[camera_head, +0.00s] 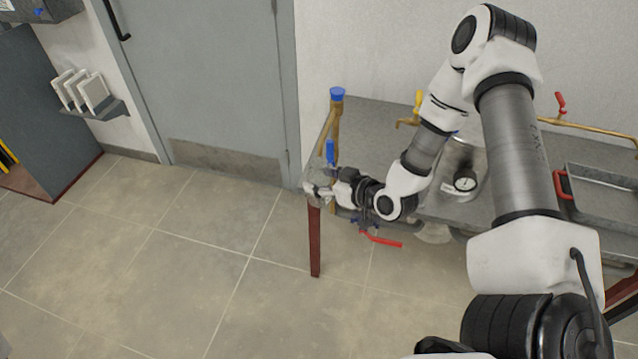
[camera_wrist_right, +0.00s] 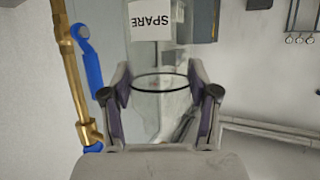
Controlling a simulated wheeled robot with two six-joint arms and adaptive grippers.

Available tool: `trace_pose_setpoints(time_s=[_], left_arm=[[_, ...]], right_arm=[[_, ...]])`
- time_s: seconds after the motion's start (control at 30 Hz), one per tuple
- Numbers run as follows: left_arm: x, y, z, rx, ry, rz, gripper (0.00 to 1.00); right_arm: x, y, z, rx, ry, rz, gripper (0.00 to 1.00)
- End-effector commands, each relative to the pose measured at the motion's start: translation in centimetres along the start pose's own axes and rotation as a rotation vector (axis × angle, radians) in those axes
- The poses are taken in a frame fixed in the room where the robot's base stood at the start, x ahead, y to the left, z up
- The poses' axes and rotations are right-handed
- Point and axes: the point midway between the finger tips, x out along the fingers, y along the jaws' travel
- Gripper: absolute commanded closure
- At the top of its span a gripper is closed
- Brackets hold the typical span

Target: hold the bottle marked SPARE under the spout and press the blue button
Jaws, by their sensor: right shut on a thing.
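The clear bottle marked SPARE (camera_wrist_right: 150,50) stands between the fingers of my right gripper (camera_wrist_right: 163,98) in the right wrist view. Its white label reads upside down there. My right gripper (camera_head: 320,188) is shut on it, by the left end of the steel bench in the head view, where the bottle itself is hard to make out. A grey wall box (camera_head: 38,8) at the top left of the head view carries a small blue spot (camera_head: 39,11), perhaps the button. I cannot make out a spout under the box. My left gripper is out of view.
A red lever (camera_head: 383,240) sticks out in front. A shelf (camera_head: 95,107) holds white plates. The floor at left is clear.

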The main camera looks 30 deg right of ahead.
Motion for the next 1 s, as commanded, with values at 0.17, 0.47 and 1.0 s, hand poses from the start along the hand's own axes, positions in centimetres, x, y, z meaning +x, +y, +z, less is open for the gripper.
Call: trace_pose_setpoints(time_s=[0.17, 0.47, 1.0], left_arm=[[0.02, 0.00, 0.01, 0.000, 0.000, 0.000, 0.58], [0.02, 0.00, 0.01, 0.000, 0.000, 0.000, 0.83], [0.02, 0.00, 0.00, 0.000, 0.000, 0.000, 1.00]], right_arm=[[0.01, -0.01, 0.01, 0.000, 0.000, 0.000, 0.75], [0.00, -0.02, -0.01, 0.000, 0.000, 0.000, 0.75], [0.00, -0.03, -0.01, 0.000, 0.000, 0.000, 0.75]])
